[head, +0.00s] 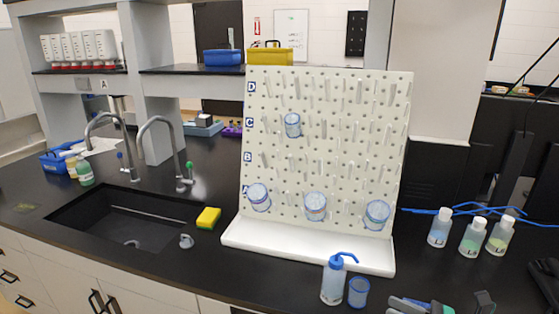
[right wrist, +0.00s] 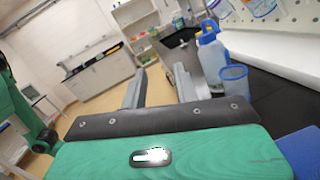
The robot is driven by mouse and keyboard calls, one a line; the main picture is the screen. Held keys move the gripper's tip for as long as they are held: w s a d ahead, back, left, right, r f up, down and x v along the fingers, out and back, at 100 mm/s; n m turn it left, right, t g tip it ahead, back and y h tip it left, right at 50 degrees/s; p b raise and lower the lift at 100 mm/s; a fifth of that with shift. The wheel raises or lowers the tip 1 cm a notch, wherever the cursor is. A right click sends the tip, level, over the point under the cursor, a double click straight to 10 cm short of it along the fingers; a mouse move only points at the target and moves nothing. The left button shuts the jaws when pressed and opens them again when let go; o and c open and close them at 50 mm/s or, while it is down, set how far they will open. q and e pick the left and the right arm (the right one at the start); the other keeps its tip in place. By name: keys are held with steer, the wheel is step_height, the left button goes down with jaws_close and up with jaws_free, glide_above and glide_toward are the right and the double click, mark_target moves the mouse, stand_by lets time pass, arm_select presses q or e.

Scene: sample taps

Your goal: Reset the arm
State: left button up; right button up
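My right gripper (head: 398,304) shows at the bottom edge of the head view, right of the small blue-rimmed beaker (head: 358,292). In the right wrist view its two grey fingers (right wrist: 158,82) stand apart with nothing between them. The beaker (right wrist: 234,88) and a wash bottle with a blue cap (right wrist: 211,55) stand to the right of the fingers there, apart from them. In the head view the wash bottle (head: 333,280) stands left of the beaker, in front of the pegboard. My left gripper is in neither view.
The white pegboard (head: 322,180) holds several blue-rimmed beakers; its tray (head: 300,247) sits on the black bench. A sink (head: 125,218) with taps and a yellow sponge (head: 208,218) lie left. Three capped bottles (head: 473,238), blue tubing (head: 465,210) and a black item (head: 545,275) are right.

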steer(key=s+d+f+m+t+h, duration=0.2)
steer(key=f+m+h, duration=0.55)
steer(key=m, duration=0.85)
steer(key=s+d+f+m+t+h, duration=0.15)
steer(key=f+m+h, duration=0.25)
steer(key=m+h, duration=0.9)
steer(key=s+a+f+m+g+y, duration=0.25)
steer(key=s+f+m+g, duration=0.2)
steer(key=s+m, duration=0.35)
steer(key=s+a+f+m+g+y, duration=0.1)
steer(key=s+a+f+m+g, duration=0.2)
steer(key=s+m+g, duration=0.5)
step_height(320, 180, down, 31)
steer(key=s+n+t, duration=0.2)
steer(key=s, duration=0.1)
steer(key=s+d+f, duration=0.1)
steer(key=s+f, duration=0.8)
steer(key=f, duration=0.1)
steer(key=s+d+f+g, duration=0.1)
steer(key=s+d+f, duration=0.1)
steer(key=s+f, duration=0.7)
steer(key=shift+s+d+f, duration=0.3)
steer(key=shift+s+f, duration=0.05)
steer(key=shift+f, duration=0.2)
